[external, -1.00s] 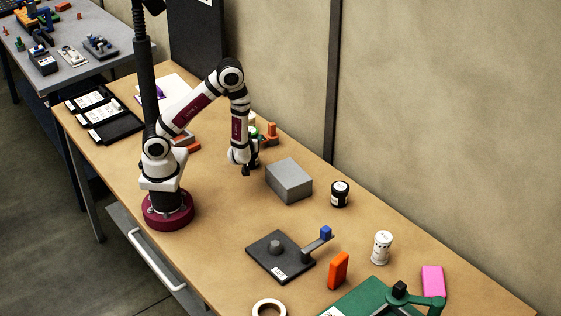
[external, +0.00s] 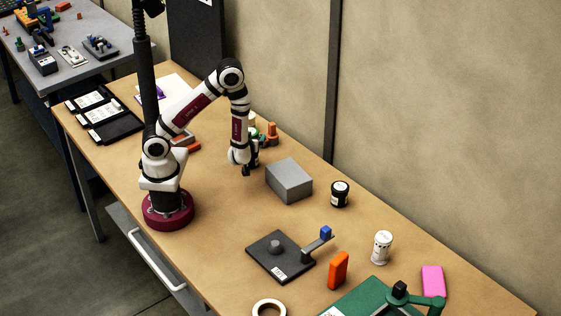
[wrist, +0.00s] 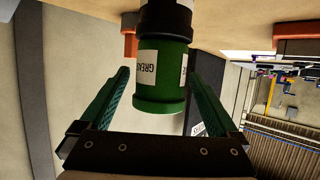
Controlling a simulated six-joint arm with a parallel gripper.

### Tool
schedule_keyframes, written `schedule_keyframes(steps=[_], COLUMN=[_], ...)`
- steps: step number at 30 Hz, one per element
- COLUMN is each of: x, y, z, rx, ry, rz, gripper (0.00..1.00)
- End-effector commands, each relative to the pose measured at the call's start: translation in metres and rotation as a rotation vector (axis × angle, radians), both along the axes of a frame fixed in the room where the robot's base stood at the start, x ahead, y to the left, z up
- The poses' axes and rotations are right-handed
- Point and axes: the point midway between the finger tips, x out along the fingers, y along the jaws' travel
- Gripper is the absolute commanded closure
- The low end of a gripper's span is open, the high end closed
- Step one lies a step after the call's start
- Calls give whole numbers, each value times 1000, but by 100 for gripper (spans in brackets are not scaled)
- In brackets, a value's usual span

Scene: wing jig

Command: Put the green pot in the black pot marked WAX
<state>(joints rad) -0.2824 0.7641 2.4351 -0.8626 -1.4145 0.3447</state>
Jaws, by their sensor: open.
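The green pot (wrist: 160,75), labelled GREASE, shows upside down in the wrist view. Its end meets a dark piece with a white label (wrist: 165,20); I cannot tell whether this is a lid or another pot. My gripper (wrist: 159,78) is open, with one finger on each side of the green pot and a gap at both. In the external view my gripper (external: 246,171) points down left of the grey block and partly hides what is behind it. A black pot with a white label (external: 340,194) stands right of the block; its lettering is too small to read.
The grey block (external: 289,181) lies between my gripper and the labelled black pot. Orange pieces (external: 271,133) stand behind my gripper. A dark fixture (external: 268,262), a white can (external: 381,247) and an orange block (external: 338,270) stand nearer the front.

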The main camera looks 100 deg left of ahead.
Motion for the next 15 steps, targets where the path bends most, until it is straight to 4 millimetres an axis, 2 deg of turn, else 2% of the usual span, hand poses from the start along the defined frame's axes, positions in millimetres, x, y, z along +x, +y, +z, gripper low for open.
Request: schedule_keyframes(steps=[5,12,15], x=[2,1,1], y=[-33,-89,-103], z=[13,36,42], rx=[0,-1,0], ry=[-1,-4,-3], rz=[-8,-7,-4], gripper=[4,4,4])
